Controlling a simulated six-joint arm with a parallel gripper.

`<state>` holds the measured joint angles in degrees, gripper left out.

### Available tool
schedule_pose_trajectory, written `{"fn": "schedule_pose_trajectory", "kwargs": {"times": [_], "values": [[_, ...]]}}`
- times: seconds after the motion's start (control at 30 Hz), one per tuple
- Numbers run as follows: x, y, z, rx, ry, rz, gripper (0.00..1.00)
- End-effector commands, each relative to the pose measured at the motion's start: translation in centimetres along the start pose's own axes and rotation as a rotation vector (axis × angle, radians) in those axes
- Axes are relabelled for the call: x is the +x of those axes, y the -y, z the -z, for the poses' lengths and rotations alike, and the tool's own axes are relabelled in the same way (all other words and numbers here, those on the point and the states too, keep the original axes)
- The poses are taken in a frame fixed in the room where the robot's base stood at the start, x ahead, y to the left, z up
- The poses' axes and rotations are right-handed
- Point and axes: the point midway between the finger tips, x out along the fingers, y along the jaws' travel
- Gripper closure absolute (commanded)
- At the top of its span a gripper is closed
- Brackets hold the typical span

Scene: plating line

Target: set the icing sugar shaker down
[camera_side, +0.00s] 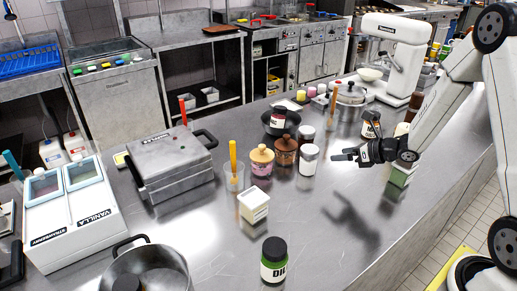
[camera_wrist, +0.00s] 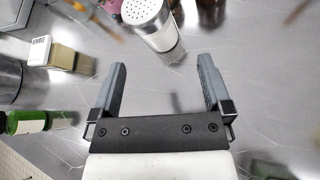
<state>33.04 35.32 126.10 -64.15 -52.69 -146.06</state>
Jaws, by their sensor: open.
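The icing sugar shaker (camera_wrist: 150,22), pale with a perforated metallic lid, appears at the top of the wrist view, beyond my fingertips. In the side view the shaker (camera_side: 308,160) looks like a small white jar standing upright on the steel counter (camera_side: 330,240). My gripper (camera_side: 338,155) is just to the right of it, low over the counter, pointing towards it. In the wrist view my gripper (camera_wrist: 163,66) has its two fingers wide apart, with only bare counter between them. A visible gap separates the fingers from the shaker.
Wooden-lidded jars (camera_side: 262,162) and a dark-lidded jar (camera_side: 306,134) stand close to the shaker's left and behind. A waffle iron (camera_side: 170,162) is further left. Counter in front is clear.

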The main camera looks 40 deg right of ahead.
Motion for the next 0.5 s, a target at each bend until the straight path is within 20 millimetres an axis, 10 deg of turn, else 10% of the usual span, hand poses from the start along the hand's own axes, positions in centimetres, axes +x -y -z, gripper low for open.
{"fn": "schedule_pose_trajectory", "kwargs": {"times": [0.5], "values": [[-0.6,-2.5,-0.7,0.886,-0.048,0.329,0.00]]}}
